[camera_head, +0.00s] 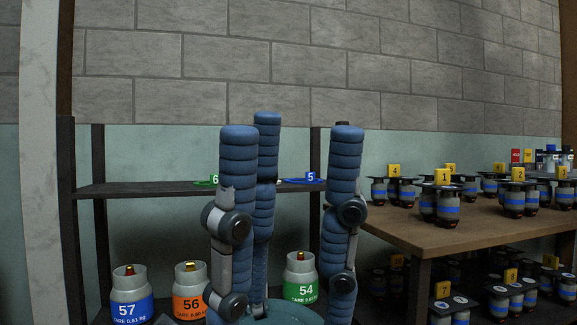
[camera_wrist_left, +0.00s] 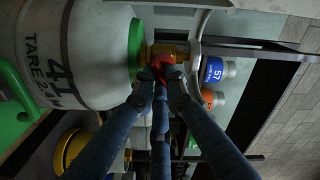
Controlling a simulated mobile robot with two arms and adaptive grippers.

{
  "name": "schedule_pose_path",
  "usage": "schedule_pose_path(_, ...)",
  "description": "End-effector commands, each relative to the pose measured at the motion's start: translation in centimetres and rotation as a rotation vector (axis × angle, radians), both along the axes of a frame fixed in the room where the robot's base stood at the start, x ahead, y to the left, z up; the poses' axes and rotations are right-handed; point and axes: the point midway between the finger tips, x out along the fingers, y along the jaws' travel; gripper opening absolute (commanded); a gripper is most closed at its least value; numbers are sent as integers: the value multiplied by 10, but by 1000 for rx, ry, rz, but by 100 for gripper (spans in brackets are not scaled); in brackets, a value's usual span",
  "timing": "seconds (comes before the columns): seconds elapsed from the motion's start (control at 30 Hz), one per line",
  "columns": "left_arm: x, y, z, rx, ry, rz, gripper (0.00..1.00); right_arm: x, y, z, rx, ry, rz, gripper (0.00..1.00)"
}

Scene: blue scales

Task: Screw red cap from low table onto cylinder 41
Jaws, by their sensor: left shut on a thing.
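Cylinder 41 (camera_wrist_left: 75,55) is large and pale grey, close by on the left of the left wrist view, appearing sideways. It has a green collar (camera_wrist_left: 136,48) and a brass valve (camera_wrist_left: 167,50). The padded blue fingers of my left gripper (camera_wrist_left: 163,76) are closed around a small red cap (camera_wrist_left: 171,72) right by the valve. The fingers partly hide the cap, and I cannot tell whether it is threaded on. My right gripper (camera_head: 290,135) points up in the head view, its three blue fingers spread and nothing seen between them. Cylinder 41 and my left gripper are not in the head view.
Cylinders 57 (camera_head: 131,298), 56 (camera_head: 190,297) and 54 (camera_head: 301,278) stand below a dark shelf (camera_head: 135,190). A brown table (camera_head: 400,227) at right holds several black-and-blue weights, with more weights below it. A yellow ring-shaped thing (camera_wrist_left: 68,150) is at lower left in the left wrist view.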

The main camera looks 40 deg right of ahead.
Motion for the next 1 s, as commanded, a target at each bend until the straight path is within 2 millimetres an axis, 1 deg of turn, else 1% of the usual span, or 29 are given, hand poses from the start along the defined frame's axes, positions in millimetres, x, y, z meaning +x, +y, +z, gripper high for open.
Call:
schedule_pose_path(0.03,3,6,6,27,-19,8,0,0,0,1,-1,-1,0,34)
schedule_pose_path(0.2,3,7,5,186,-76,8,0,0,0,3,1,-2,0,34)
schedule_pose_path(0.37,3,7,5,193,-79,8,0,1,0,2,1,1,0,34)
schedule_pose_path(0.4,3,7,5,193,-79,8,19,1,0,2,0,2,0,34)
schedule_pose_path(0.47,3,7,6,192,-78,8,31,1,0,1,0,3,0,34)
schedule_pose_path(0.5,3,7,6,191,-78,8,33,2,0,1,1,4,1,34)
schedule_pose_path(0.87,1,4,2,186,-71,5,33,2,-2,1,9,7,4,34)
schedule_pose_path(0.97,-5,6,1,185,-70,4,33,2,-1,1,7,6,3,34)
schedule_pose_path(1.0,-10,8,1,186,-69,4,33,2,-1,1,6,5,3,34)
